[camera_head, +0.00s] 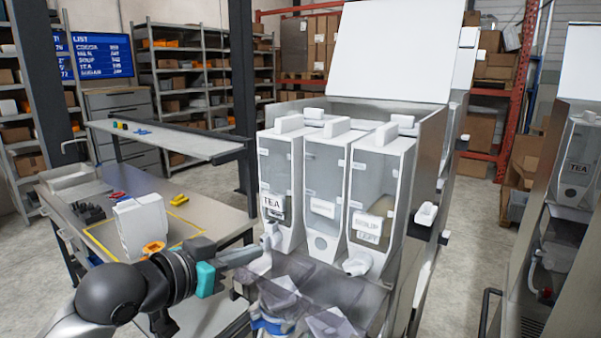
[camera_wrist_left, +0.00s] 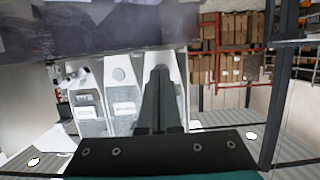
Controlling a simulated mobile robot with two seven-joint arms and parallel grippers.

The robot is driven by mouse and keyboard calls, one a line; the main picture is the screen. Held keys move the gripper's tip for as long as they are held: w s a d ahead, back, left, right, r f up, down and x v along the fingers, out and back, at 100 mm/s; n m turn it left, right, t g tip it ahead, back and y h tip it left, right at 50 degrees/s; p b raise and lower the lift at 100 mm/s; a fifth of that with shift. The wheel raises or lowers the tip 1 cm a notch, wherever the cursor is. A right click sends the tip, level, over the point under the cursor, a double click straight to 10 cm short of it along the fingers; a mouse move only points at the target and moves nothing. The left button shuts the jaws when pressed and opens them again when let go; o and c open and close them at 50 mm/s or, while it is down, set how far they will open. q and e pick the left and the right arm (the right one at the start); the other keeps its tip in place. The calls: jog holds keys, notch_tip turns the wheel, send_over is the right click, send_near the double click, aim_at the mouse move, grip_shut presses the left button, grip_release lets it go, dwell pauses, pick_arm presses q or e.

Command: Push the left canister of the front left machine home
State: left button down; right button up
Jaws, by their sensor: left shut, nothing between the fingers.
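The front left machine (camera_head: 425,175) holds a row of three white canisters with clear fronts. The left canister (camera_head: 281,180) carries a TEA label and has a white spout low on its front. The middle canister (camera_head: 323,185) and right canister (camera_head: 375,195) stand beside it. My left gripper (camera_head: 256,252) is shut and empty, its tips close to the left canister's lower front by the spout. In the left wrist view, turned upside down, the shut fingers (camera_wrist_left: 158,73) cover part of the left canister (camera_wrist_left: 178,72). I cannot tell whether they touch. My right gripper is not in view.
A bench (camera_head: 200,228) at the left holds a white container (camera_head: 142,225), an orange ring and small tools. Below the spouts is a dark see-through surface (camera_head: 310,285) with a blue item (camera_head: 272,325). Another machine (camera_head: 575,170) stands at the right, across open floor.

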pick_arm(q)
jog(key=shift+w+d, duration=0.1)
jog(key=shift+w, duration=0.05)
dwell(0.5)
jog(key=shift+w+d+p, duration=0.5)
jog(key=shift+w+d, duration=0.1)
jog(key=shift+w, duration=0.3)
jog(key=shift+w+p, duration=0.1)
jog(key=shift+p, duration=0.3)
